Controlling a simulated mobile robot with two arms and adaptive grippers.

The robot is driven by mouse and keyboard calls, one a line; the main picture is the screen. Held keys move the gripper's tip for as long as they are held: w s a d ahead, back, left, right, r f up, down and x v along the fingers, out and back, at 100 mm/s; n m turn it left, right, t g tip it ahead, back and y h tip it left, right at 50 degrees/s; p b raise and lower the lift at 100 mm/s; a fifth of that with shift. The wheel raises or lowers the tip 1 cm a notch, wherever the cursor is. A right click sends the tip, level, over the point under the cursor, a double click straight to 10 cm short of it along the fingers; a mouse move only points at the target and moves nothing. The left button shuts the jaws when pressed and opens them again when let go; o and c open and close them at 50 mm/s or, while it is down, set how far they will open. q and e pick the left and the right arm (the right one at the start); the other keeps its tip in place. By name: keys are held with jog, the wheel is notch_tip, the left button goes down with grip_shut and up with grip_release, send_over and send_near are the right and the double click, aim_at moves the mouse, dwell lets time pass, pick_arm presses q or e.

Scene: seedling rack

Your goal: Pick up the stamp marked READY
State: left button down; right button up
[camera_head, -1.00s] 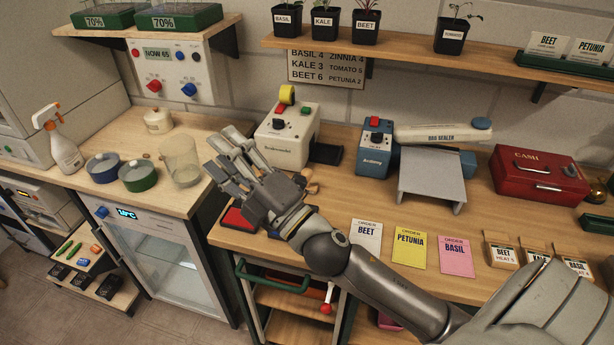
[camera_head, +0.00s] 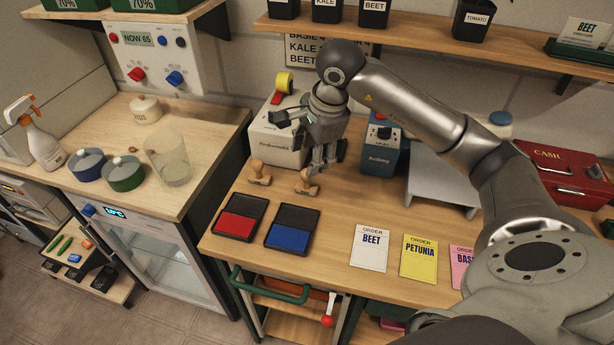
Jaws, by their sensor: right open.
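Two wooden-handled stamps stand on the wooden bench: a left stamp (camera_head: 259,174) and a right stamp (camera_head: 305,187). Their markings are too small to read, so I cannot tell which one says READY. My right gripper (camera_head: 322,170) is open and points down, with its fingertips just behind and above the right stamp. I cannot tell whether the fingers touch it. The left stamp is clear of the gripper. My left gripper is not in view.
A red ink pad (camera_head: 237,226) and a blue ink pad (camera_head: 289,238) lie in front of the stamps. A white machine (camera_head: 272,141) and a blue device (camera_head: 378,157) stand behind. Order cards, including BEET (camera_head: 369,247), lie to the right. The upper shelf (camera_head: 420,38) hangs above.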

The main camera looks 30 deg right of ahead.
jog(key=d, duration=0.2)
jog(key=h+p, duration=0.1)
send_over(307, 182)
jog(key=d, duration=0.2)
jog(key=f, duration=0.2)
jog(key=s+f, duration=0.1)
jog(key=f, duration=0.1)
jog(key=shift+a+f, duration=0.1)
jog(key=shift+f, duration=0.25)
jog(key=f, duration=0.1)
jog(key=w+f+p, duration=0.1)
jog(key=f, duration=0.1)
jog(key=a+f+p, duration=0.1)
jog(key=shift+w+a+f, duration=0.1)
jog(key=shift+w+f, duration=0.15)
jog(key=shift+w, duration=0.15)
jog(key=shift+w+f, duration=0.1)
jog(key=shift+f, duration=0.2)
jog(key=c, duration=1.1)
jog(key=shift+r, duration=0.1)
